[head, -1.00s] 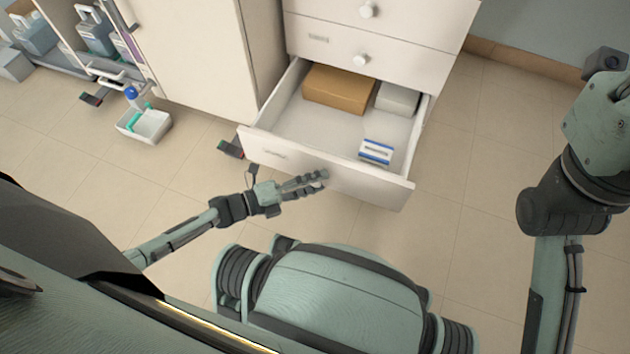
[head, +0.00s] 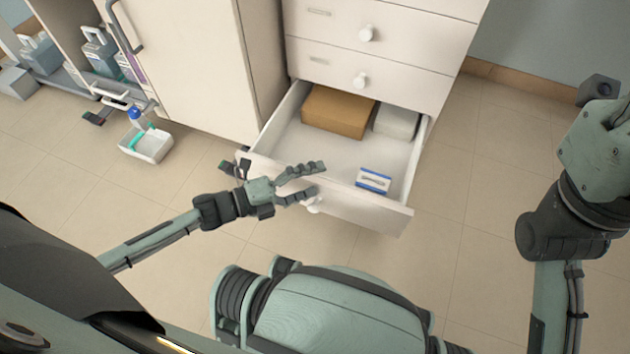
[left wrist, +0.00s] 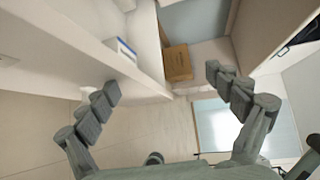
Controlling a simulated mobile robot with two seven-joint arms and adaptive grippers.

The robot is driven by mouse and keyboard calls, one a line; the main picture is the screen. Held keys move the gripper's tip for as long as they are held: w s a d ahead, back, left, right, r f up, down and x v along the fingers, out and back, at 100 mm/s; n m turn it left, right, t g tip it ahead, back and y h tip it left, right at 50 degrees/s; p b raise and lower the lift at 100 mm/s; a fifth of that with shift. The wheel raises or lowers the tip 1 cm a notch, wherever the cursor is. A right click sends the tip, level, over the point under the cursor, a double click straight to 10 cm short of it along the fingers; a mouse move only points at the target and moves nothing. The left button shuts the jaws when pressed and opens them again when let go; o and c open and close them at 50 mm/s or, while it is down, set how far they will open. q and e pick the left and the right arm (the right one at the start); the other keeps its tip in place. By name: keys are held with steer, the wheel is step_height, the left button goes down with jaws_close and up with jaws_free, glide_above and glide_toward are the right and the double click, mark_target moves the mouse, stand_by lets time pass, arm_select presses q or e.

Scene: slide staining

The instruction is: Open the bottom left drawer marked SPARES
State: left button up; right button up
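The bottom drawer (head: 275,175) of the white drawer unit stands pulled well out, and its inside is in plain view. Its label is too small to read. A round white knob (head: 314,205) shows on its front, just below my left gripper's fingers. My left gripper (head: 322,179) is open and empty at the drawer's front, its two fingers spread apart. In the left wrist view its fingers (left wrist: 163,82) are also wide apart with nothing between them. My right arm is at the right of the head view, but its gripper does not show.
The drawer holds a brown box (head: 337,112), a pale grey box (head: 397,122) and a blue-and-white packet (head: 373,181). Closed drawers (head: 380,72) are above. A white caddy (head: 146,145) stands on the floor at left.

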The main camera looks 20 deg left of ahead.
mark_target(323, 194)
arm_select(q)
steer(key=shift+d+r, duration=0.15)
steer(key=shift+r, duration=0.2)
steer(key=c, duration=0.5)
steer(key=shift+s+d+f, duration=0.1)
steer(key=shift+d+f, duration=0.05)
steer(key=shift+f, duration=0.6)
steer(key=shift+g+h, duration=0.3)
steer(key=f, duration=0.2)
steer(key=f+p, duration=0.1)
steer(key=a+f+p, duration=0.1)
steer(key=f, duration=0.1)
steer(key=shift+s+f, duration=0.2)
steer(key=shift+f, duration=0.15)
steer(key=w+a+f, duration=0.1)
steer(key=a+f, duration=0.2)
steer(key=a, duration=0.1)
steer(key=x, duration=0.7)
steer(key=shift+w+b, duration=0.35)
steer(key=shift+r, duration=0.1)
jaws_close()
